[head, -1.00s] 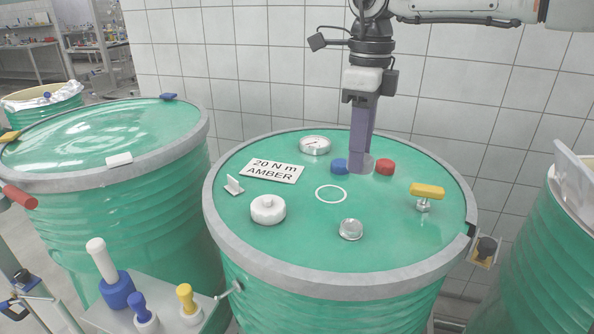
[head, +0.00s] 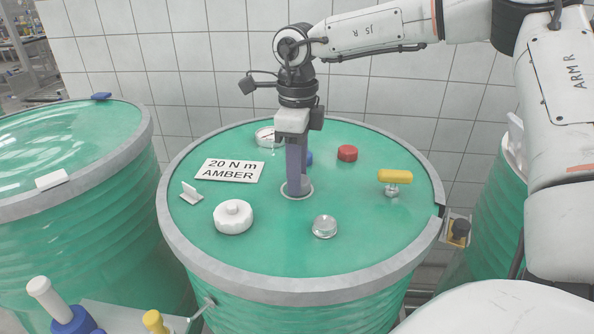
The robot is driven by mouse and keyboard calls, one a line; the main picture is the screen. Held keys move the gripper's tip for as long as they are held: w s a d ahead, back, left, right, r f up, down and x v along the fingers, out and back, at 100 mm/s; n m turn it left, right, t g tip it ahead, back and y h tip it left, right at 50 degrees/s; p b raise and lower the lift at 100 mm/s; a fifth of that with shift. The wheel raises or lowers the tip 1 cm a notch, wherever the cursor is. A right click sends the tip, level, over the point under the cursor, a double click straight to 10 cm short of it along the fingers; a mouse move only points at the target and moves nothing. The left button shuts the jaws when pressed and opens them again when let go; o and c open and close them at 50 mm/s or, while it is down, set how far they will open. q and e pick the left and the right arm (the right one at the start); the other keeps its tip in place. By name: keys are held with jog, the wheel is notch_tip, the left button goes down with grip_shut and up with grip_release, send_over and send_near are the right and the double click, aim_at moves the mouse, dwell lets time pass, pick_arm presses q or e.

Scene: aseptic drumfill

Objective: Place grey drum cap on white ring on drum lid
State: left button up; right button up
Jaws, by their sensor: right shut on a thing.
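The green drum lid (head: 265,235) has a grey rim and fills the middle of the head view. My right gripper (head: 297,180) points straight down over the lid, its purple-grey fingers shut. The grey drum cap (head: 297,191) is between its fingertips, mostly hidden by them, low over the lid. The white ring (head: 311,194) shows as a thin outline around the cap and fingertips. The cap appears inside the ring; I cannot tell whether it touches the lid. My left gripper is not in view.
On the lid are a white knobbed cap (head: 233,217), a silver cap (head: 325,227), a red cap (head: 347,153), a yellow-handled knob (head: 395,177), a gauge (head: 265,136), a sign (head: 230,170) and a partly hidden blue cap (head: 309,158). Other green drums stand on both sides.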

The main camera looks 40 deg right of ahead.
jog(key=shift+f, duration=0.25)
jog(key=o, duration=1.3)
notch_tip(320, 180, up, 12)
jog(key=shift+r, duration=0.2)
